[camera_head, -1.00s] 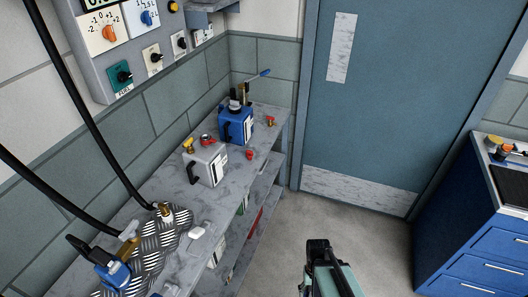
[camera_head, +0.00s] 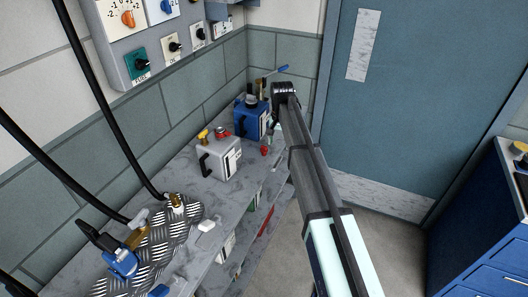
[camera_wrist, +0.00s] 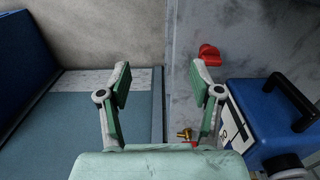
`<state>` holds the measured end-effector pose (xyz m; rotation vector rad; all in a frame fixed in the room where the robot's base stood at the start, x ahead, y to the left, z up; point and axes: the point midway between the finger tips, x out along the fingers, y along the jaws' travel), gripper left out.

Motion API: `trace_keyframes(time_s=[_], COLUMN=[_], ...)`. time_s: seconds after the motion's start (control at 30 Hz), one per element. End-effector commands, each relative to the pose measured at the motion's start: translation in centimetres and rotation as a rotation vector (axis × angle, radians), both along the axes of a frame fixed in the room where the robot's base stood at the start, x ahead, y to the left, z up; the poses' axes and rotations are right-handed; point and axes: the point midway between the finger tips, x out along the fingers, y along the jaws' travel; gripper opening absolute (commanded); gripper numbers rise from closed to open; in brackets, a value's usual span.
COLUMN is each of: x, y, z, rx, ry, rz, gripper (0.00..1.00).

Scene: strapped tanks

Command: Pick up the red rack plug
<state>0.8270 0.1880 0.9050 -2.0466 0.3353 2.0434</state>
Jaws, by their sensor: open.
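A small red plug (camera_head: 266,151) lies on the grey marble-look bench top, near its front edge and in front of the blue tank. In the wrist view the red plug (camera_wrist: 209,54) lies just beyond the right fingertip, outside the space between the fingers. A smaller brass-and-red fitting (camera_wrist: 187,134) shows beside the right finger's base. In the head view my gripper (camera_head: 276,132) is partly hidden by my arm, by the bench's far end.
The blue tank (camera_head: 247,121) with black handle stands close to my gripper; it also shows in the wrist view (camera_wrist: 262,108). A white tank (camera_head: 219,160) stands nearer on the bench. The door (camera_head: 395,110) and blue cabinet (camera_head: 490,225) are right. Floor between is clear.

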Motion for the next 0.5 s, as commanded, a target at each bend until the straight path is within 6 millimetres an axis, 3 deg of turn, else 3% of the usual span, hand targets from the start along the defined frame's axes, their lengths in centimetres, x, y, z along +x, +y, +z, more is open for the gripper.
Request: trace_keyframes(time_s=[0.03,0.13,0.23,0.37,0.5], x=[2.6,4.2,4.9,5.0,4.8], y=[2.1,4.5,6.0,6.6,6.5], z=[2.8,6.6,8.8,9.3,7.3], rx=[0.001,0.000,0.000,-0.001,-0.001], ry=[-0.003,-0.002,0.000,0.004,0.005], rz=[-0.016,-0.051,-0.072,-0.084,-0.084], gripper=[0.65,0.65,0.65,0.65,0.65])
